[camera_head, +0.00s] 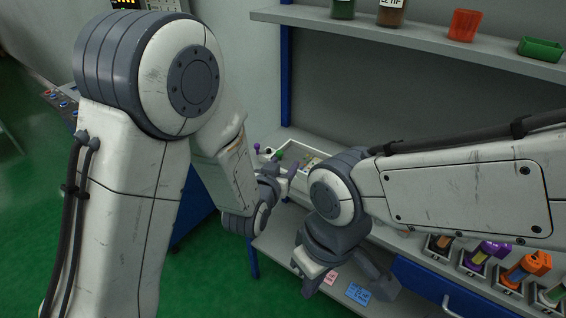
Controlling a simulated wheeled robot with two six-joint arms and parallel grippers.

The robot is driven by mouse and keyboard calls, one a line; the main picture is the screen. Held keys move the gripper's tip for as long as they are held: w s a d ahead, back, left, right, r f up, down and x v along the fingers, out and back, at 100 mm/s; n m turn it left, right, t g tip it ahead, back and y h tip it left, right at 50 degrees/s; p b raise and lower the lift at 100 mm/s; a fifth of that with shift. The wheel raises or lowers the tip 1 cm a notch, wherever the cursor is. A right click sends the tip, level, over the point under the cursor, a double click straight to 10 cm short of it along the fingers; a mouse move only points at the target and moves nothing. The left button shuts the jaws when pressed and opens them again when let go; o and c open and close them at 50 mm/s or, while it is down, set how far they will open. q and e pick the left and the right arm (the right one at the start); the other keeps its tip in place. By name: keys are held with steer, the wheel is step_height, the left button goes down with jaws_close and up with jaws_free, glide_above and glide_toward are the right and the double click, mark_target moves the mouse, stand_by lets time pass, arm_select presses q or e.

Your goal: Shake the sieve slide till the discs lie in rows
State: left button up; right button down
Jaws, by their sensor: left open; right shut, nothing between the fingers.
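A pale shallow tray (297,149) stands on the bench behind my arms, with small coloured pieces inside. It may be the sieve slide, but my arms cover much of it and I cannot make out discs or rows. A purple-topped knob (256,147) and a green piece (277,156) show at its left end. My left gripper (289,176) is open at the tray's near left side; whether it touches anything is unclear. My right gripper (346,286) is shut and empty, pointing down in front of the bench, lower and to the right of the tray.
A shelf (420,42) above holds jars, a red cup (463,25) and a green bin (540,48). Several small holders with coloured bottles (526,268) line the bench at right. Pink (330,277) and blue (357,293) labels show below. Green floor is open at left.

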mark_target(280, 150)
arm_select(q)
steer(key=w+a+f+t+b, duration=0.1)
steer(key=t, duration=0.1)
steer(key=w+a+f+t+b, duration=0.1)
steer(key=f+t+b, duration=0.1)
steer(key=shift+w+a+n, duration=0.3)
steer(key=p+x, duration=0.1)
steer(key=x, duration=0.9)
arm_select(e)
step_height(280, 150, down, 4)
steer(key=shift+r, duration=0.25)
arm_select(q)
steer(key=shift+s, duration=0.1)
jaws_close()
steer(key=shift+f, duration=0.1)
